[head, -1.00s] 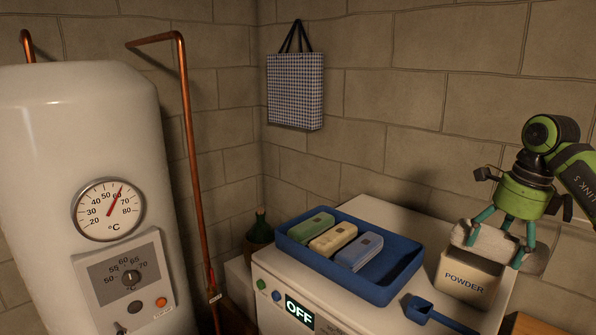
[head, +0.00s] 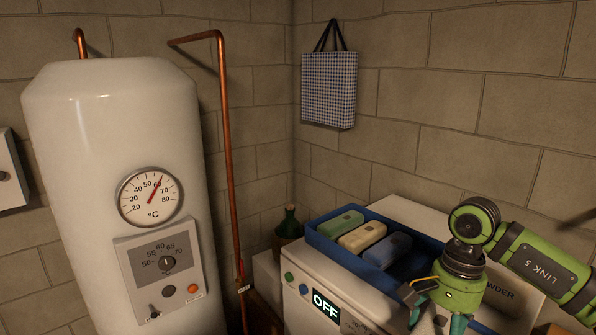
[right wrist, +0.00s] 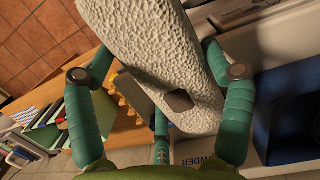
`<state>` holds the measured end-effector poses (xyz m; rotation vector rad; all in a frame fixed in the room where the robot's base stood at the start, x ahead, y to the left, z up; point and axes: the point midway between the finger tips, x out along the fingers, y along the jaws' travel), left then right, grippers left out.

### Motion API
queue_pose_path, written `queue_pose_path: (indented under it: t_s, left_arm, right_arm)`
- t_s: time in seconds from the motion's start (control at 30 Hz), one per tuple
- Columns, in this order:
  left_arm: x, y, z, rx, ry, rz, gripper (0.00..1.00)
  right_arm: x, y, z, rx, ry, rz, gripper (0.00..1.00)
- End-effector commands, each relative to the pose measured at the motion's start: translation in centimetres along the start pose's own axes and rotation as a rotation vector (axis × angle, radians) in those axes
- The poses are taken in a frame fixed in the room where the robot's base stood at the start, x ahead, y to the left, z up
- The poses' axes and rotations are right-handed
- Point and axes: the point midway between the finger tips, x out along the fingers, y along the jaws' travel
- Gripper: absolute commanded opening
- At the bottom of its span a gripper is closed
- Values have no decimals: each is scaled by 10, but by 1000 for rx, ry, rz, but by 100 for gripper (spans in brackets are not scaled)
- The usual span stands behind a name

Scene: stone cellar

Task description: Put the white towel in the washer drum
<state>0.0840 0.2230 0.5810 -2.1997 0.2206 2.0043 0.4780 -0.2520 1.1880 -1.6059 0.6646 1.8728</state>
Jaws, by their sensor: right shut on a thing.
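My right gripper (head: 438,318) is low at the right of the head view, in front of the washer's top. In the right wrist view its fingers (right wrist: 165,95) are shut around the rough white towel (right wrist: 145,45), a thick folded or rolled piece. In the head view the towel is hidden or below the frame. The white washer (head: 405,212) stands at lower right, with a lit display (head: 325,305) reading OFF. Its door and drum are out of view. My left gripper is not in view.
The powder box (head: 512,293) is partly behind my right arm. A green bottle (head: 289,224) stands beside the washer. A white boiler (head: 110,130) and copper pipe (head: 228,150) are at left.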

Motion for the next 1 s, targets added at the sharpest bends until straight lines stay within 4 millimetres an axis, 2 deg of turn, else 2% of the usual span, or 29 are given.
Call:
queue_pose_path:
  t_s: [0.03, 0.2, 0.47, 0.5, 1.0]
  left_arm:
    - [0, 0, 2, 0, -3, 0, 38]
    - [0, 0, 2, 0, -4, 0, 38]
    - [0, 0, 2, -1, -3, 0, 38]
    - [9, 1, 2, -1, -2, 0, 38]
    - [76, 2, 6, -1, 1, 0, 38]
  right_arm:
    - [13, -2, 17, -134, 0, 22, 42]
    - [42, 0, 58, -470, 2, 71, 42]
    - [67, 7, 100, -789, 3, 118, 42]
    - [76, 7, 98, -785, 4, 118, 42]
    - [141, 6, 86, -775, 6, 116, 42]
